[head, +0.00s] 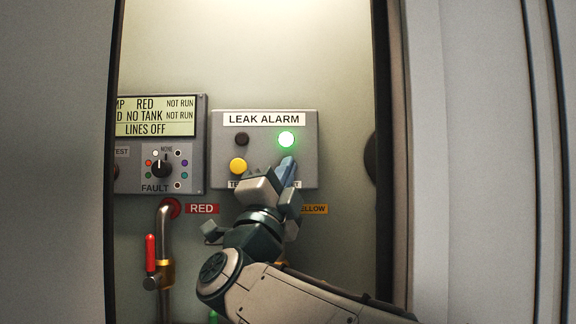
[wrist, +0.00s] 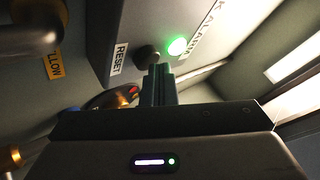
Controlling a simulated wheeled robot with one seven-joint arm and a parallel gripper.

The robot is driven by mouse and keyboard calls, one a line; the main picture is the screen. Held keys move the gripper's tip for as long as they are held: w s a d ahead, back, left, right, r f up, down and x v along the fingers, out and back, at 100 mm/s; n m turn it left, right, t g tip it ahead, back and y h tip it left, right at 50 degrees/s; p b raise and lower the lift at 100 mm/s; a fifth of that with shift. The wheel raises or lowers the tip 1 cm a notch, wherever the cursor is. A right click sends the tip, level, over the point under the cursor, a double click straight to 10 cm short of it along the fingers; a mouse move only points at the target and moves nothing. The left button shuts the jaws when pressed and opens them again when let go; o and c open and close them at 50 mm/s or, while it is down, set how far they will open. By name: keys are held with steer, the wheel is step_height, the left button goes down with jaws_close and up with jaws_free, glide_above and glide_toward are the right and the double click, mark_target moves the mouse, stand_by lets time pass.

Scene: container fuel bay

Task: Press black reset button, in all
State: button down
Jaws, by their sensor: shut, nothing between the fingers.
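The LEAK ALARM panel (head: 222,150) is a grey box on the back wall, with a lit green lamp (head: 286,139) at upper right. The lamp also glows in the wrist view (wrist: 177,46). The black reset button (wrist: 147,55) sits between its RESET label (wrist: 118,58) and the green lamp in the wrist view. In the head view my gripper hides it. My gripper (head: 288,165) is shut and empty, its fingertips at the lower right of the panel. In the wrist view the fingertips (wrist: 158,72) overlap the button's edge; I cannot tell whether they touch it.
A yellow button (head: 238,166) and a dark lamp (head: 242,139) are on the panel's left side. A display and selector box (head: 200,150) stands left of it. Below are a pipe with a red-handled valve (head: 151,253) and RED (head: 202,209) and YELLOW (head: 318,209) labels. Cabinet walls flank the opening.

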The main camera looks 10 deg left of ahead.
steer(key=shift+s+d+h+b, duration=0.15)
steer(key=shift+s+b, duration=0.2)
steer(key=shift+s, duration=0.1)
steer(key=shift+s+d+h+b, duration=0.1)
steer(key=shift+s+h+b, duration=0.05)
steer(key=shift+s+b, duration=0.25)
steer(key=s+b, duration=0.1)
steer(key=s, duration=0.1)
steer(key=s+d+b, duration=0.1)
steer(key=s, duration=0.2)
steer(key=shift+b, duration=0.3)
steer(key=shift+w, duration=0.1)
stand_by(0.3)
